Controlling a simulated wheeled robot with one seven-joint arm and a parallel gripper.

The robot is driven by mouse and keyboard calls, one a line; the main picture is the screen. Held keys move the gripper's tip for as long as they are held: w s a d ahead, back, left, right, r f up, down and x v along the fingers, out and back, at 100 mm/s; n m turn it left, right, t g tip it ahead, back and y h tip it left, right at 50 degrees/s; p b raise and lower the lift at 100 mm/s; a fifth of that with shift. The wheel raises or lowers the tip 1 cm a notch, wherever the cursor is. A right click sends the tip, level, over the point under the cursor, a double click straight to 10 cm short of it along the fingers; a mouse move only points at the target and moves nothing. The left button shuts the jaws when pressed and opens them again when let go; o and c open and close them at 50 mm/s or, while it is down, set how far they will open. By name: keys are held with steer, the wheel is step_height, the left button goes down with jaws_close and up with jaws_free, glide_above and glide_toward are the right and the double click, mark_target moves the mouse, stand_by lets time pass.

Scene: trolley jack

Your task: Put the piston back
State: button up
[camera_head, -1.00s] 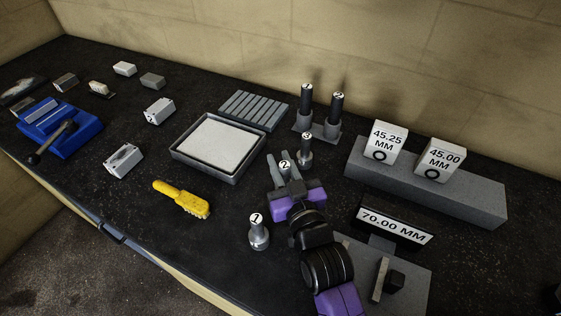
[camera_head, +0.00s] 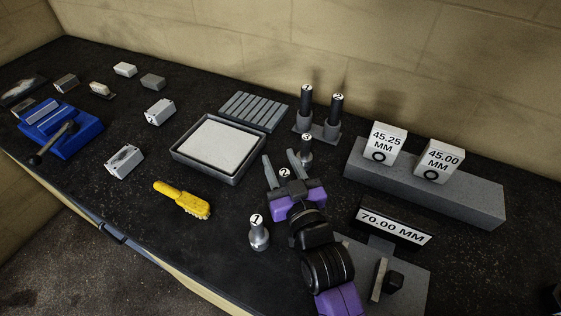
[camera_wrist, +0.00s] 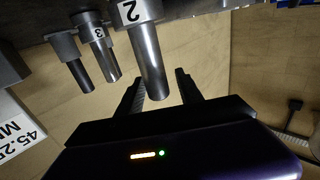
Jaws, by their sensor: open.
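Piston 2 (camera_head: 284,173), a grey metal cylinder with a white number plate, is between the fingers of my gripper (camera_head: 278,156). Much of it is hidden in the head view. In the wrist view the picture is turned over, and piston 2 (camera_wrist: 150,62) shows between and beyond the spread fingertips (camera_wrist: 160,76). My gripper is open; contact with the piston cannot be told. Piston 1 (camera_head: 258,236) stands upright on the bench, left of my wrist. Piston 3 (camera_head: 305,152) stands behind my gripper, and it also shows in the wrist view (camera_wrist: 104,52).
Two dark-topped cylinders (camera_head: 335,108) stand in grey bases behind piston 3. A grey block (camera_head: 470,204) carries the 45.25 and 45.00 mm signs. A 70.00 mm sign (camera_head: 393,224) stands right of my arm. A shallow tray (camera_head: 182,159) and yellow brush (camera_head: 185,201) lie left.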

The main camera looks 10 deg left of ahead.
mark_target(286, 177)
steer(key=b+v, duration=0.1)
steer(key=v, duration=0.5)
steer(key=shift+f+b, duration=0.2)
steer(key=shift+b, duration=0.15)
steer(key=shift+v, duration=0.75)
steer(key=shift+r, duration=0.15)
